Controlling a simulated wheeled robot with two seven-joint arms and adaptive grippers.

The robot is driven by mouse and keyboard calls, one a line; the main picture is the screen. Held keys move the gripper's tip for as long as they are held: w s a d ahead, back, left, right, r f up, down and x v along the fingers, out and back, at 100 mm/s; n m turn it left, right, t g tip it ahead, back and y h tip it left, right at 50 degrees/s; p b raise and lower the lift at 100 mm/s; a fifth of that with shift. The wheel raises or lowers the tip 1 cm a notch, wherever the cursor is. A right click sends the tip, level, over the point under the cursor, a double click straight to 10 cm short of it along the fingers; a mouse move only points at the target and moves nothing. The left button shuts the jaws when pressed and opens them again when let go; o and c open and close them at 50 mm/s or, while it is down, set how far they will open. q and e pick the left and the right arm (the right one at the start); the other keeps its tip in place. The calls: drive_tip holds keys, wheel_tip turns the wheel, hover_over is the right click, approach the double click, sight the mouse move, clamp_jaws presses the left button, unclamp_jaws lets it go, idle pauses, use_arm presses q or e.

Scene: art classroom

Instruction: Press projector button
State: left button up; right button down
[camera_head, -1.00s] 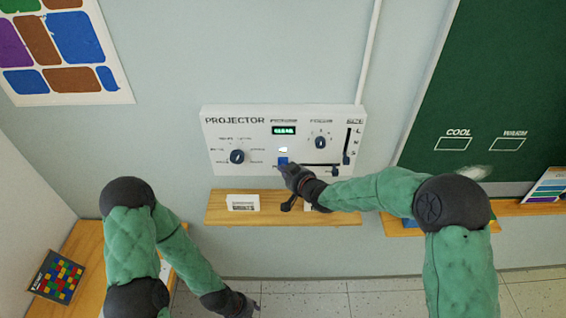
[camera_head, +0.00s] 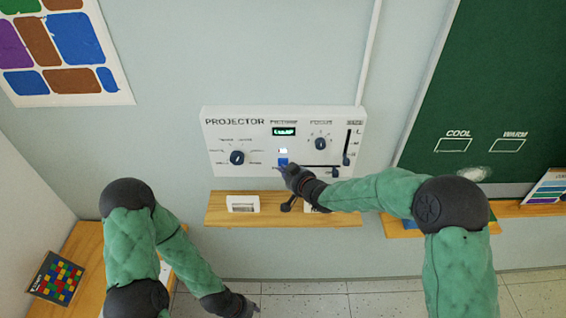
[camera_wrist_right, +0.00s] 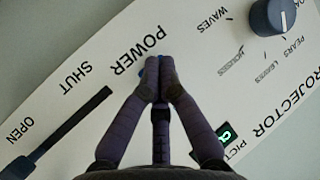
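The white projector panel (camera_head: 212,145) is fixed to the wall and has a blue button (camera_head: 282,161) at its lower middle, with a small light (camera_head: 283,150) above it. My right gripper (camera_head: 282,168) is at the button's lower edge. In the right wrist view its fingertips (camera_wrist_right: 155,66) are together, beside the word POWER. They hide most of the button, with a sliver of blue (camera_wrist_right: 138,71) beside them. I cannot tell whether it is pushed in. My left gripper (camera_head: 252,306) hangs low, away from the panel; its fingers are too small to judge.
A round knob (camera_head: 237,157), a lit green display (camera_head: 284,131), a focus knob (camera_head: 320,143) and sliders (camera_head: 346,158) share the panel. A wooden shelf (camera_head: 280,220) with a white card (camera_head: 243,204) juts out below. A green board (camera_head: 500,80) is at right.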

drive_tip(key=shift+w, duration=0.15)
idle(0.4)
drive_tip(key=shift+w+b, duration=0.3)
drive_tip(key=shift+b, duration=0.15)
drive_tip(key=shift+s+b, duration=0.35)
drive_tip(key=shift+s, duration=0.1)
drive_tip(key=s+b, duration=0.1)
drive_tip(key=s, duration=0.5)
idle(0.6)
